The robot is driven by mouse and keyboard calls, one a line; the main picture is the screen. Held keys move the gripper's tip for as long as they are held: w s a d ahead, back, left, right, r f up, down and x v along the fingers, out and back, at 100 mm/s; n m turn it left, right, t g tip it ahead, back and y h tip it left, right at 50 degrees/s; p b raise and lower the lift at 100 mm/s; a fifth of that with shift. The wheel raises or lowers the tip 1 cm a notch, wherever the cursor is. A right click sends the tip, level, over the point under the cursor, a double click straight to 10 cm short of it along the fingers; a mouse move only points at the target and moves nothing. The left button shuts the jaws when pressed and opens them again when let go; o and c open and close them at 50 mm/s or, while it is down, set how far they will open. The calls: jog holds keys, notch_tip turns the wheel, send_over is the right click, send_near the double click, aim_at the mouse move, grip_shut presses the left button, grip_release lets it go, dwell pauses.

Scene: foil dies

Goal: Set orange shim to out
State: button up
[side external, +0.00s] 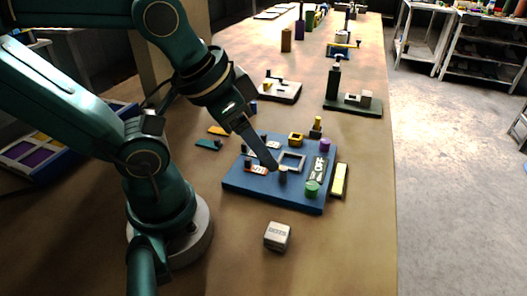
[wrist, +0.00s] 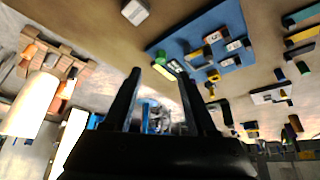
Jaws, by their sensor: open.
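The blue board (side external: 235,183) lies on the table in front of my arm and shows at the top of the wrist view (wrist: 205,21). A small pale plate with orange marks (side external: 258,170) sits on its left part, beside a dark knob (side external: 248,162). I cannot tell for sure that this is the orange shim, and its in or out setting is too small to read. My gripper (side external: 279,168) points down over the board's middle, close to a short dark post; contact is unclear. In the wrist view my gripper (wrist: 160,75) has its fingers apart with nothing between them.
The board also carries a green knob (side external: 312,188), a purple knob (side external: 325,145), a grey square frame (side external: 292,161) and a plate reading OFF. A yellow block (side external: 339,180) stands at its right edge. A white cube (side external: 277,236) sits in front, with bare table around it.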

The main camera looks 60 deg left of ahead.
jog(key=m, duration=0.2)
jog(key=m+g, duration=0.6)
jog(key=m, duration=0.1)
send_over(248, 159)
notch_tip(248, 159, down, 8)
jog(key=shift+r, duration=0.1)
jog(key=shift+f, duration=2.5)
jog(key=shift+c, duration=0.3)
grip_shut()
